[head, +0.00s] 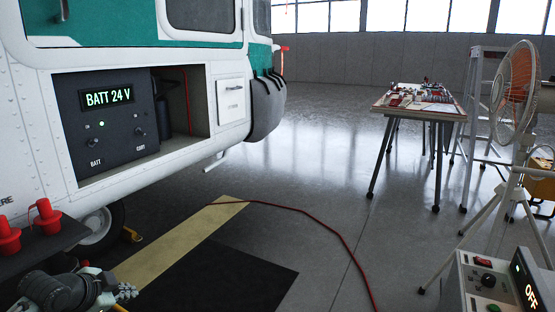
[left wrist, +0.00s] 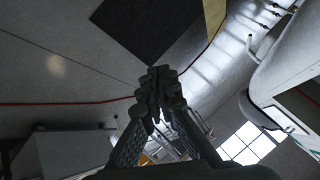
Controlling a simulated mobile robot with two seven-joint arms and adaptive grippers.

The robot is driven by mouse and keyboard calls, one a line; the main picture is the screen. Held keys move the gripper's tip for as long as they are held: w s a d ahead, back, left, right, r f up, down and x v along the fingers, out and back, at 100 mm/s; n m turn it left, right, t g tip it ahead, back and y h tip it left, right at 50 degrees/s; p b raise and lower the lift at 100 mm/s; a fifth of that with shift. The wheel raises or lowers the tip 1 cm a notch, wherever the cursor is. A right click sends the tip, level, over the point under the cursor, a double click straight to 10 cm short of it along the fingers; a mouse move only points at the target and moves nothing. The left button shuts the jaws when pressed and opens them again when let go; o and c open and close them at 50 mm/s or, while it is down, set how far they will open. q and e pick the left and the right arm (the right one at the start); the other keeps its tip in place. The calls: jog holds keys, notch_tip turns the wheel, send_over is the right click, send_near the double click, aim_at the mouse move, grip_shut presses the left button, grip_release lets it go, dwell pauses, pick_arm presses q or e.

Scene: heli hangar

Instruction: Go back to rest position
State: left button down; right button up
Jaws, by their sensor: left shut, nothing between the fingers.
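My left gripper (head: 125,291) shows at the lower left of the head view, low over the floor, apart from the helicopter. In the left wrist view its fingers (left wrist: 157,80) meet at the tips with nothing between them. My right gripper does not show in either view. The white and green helicopter (head: 125,55) stands at the left, with an open bay that holds a black battery panel (head: 107,115) reading BATT 24 V.
Red plugs (head: 45,218) sit on a dark shelf at the left. A red cable (head: 325,228) crosses the floor by a black mat (head: 215,275). A work table (head: 420,102), a fan (head: 515,92) and a control box reading OFF (head: 500,285) stand at the right.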

pick_arm(q)
jog(key=s+d+f+n+g+y, duration=0.1)
jog(key=s+d+f+n+g, duration=0.2)
jog(key=s+f, duration=0.7)
jog(key=s+d+f+n+g+y+p, duration=0.1)
jog(key=s+d+f+n, duration=0.4)
jog(key=s+f, duration=0.5)
jog(key=s+g, duration=0.1)
jog(key=s, duration=0.6)
jog(key=shift+s+d+f+n+g, duration=0.15)
jog(key=shift+d+f+n+g, duration=0.15)
jog(key=shift+n+g, duration=0.1)
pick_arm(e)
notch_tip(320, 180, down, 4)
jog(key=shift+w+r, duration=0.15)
pick_arm(q)
jog(key=c, duration=2.3)
grip_release()
